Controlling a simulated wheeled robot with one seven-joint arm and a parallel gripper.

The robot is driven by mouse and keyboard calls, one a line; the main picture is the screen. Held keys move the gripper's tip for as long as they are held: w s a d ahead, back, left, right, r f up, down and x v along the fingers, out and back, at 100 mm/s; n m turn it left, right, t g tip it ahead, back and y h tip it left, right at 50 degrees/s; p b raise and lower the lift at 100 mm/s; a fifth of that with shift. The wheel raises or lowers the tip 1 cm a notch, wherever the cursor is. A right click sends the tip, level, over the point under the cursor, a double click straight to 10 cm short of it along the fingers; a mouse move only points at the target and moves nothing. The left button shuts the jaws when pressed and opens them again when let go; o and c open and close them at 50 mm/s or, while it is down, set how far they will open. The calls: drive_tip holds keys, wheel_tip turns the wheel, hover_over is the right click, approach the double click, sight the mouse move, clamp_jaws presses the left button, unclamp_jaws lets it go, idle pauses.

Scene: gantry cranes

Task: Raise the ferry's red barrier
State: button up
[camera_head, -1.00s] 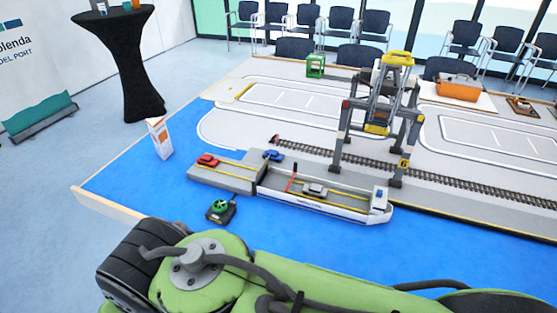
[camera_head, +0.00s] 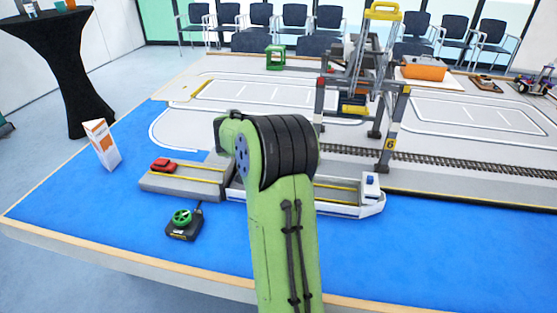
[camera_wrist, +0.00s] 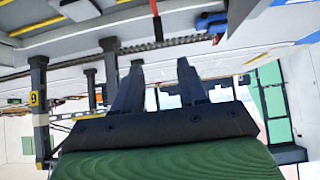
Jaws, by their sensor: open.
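The ferry (camera_head: 340,208), with a white hull and a grey deck with a yellow line, lies by the quay in the head view. My green arm covers its middle, and the red barrier is hidden there. In the upside-down wrist view, a thin reddish bar (camera_wrist: 156,20) stands out from the deck near the top edge; it looks like the barrier. My gripper (camera_wrist: 160,62) is open, its two dark fingers apart with nothing seen between them. The bar appears in line with the gap, beyond the fingertips. I cannot tell the distance. The gripper is hidden in the head view.
The gantry crane (camera_head: 388,130) stands on the quay just behind the ferry and at left in the wrist view (camera_wrist: 38,110). A red car (camera_head: 163,165) sits on the grey ramp. A dark box with a green wheel (camera_head: 183,222) and a white-orange carton (camera_head: 101,145) stand on the blue surface.

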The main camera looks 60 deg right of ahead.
drive_tip(key=b+x, duration=0.2)
drive_tip(key=x, duration=1.1)
drive_tip(key=shift+w+d+f, duration=0.1)
drive_tip(key=shift+d+f, duration=0.05)
drive_tip(key=shift+f, duration=0.1)
drive_tip(key=shift+c, duration=0.4)
clamp_jaws()
